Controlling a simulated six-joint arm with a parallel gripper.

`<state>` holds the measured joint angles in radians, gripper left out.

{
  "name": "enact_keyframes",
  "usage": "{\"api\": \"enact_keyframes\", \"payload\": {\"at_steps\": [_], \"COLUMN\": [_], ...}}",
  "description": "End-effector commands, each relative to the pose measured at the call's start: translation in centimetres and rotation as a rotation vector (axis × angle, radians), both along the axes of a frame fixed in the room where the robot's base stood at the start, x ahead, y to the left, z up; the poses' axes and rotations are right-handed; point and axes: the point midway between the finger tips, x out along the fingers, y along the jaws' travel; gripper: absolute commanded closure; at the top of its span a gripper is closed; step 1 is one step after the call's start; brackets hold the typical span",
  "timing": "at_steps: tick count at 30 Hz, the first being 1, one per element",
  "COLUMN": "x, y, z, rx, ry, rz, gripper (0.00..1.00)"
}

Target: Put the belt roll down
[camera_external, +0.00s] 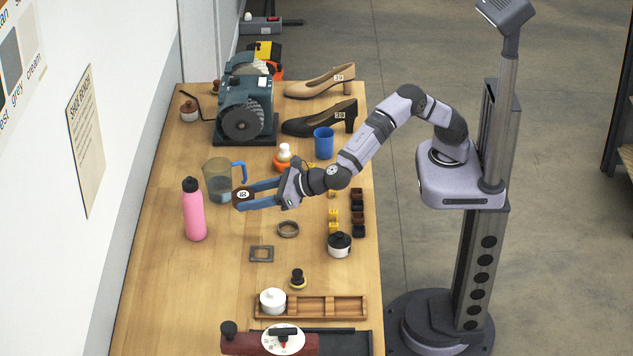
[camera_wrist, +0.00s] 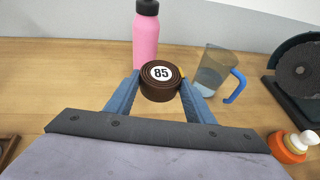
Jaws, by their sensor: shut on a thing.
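The belt roll (camera_wrist: 158,88) is a dark brown coiled strap with a white disc marked 85 on top. My gripper (camera_wrist: 160,90) is shut on it, with one blue finger on each side. In the external view the belt roll (camera_external: 240,199) shows at the tips of my gripper (camera_external: 246,198), over the left half of the wooden table (camera_external: 160,300). It seems to be above the table top, but its exact height is hard to tell.
A pink bottle (camera_external: 194,209) stands left of the roll, and a clear jug with a blue handle (camera_external: 217,181) is close behind it. A square buckle (camera_external: 262,254) and a ring (camera_external: 288,229) lie in front. The table's front left is bare.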

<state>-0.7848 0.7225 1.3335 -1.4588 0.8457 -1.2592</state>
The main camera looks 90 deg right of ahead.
Motion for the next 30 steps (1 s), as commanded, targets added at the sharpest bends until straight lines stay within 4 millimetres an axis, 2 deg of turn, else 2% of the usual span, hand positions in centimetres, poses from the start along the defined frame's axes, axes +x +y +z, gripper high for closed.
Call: {"api": "enact_keyframes", "payload": {"at_steps": [5,8,14,20,24,30], "x": [-0.2,-0.7,-3.5,-9.0,-14.4,-22.1], "y": [0.4,1.4,5.8,12.2,16.0,19.5], "z": [0.2,0.3,2.2,5.6,6.9,7.5], "rx": [0.000,0.001,0.003,0.003,0.002,-0.002], "ry": [-0.001,-0.001,-0.005,-0.003,-0.001,-0.001], "rz": [0.006,0.023,0.101,0.227,0.338,0.523], "gripper": [0.76,0.76,0.76,0.76,0.76,0.76]}}
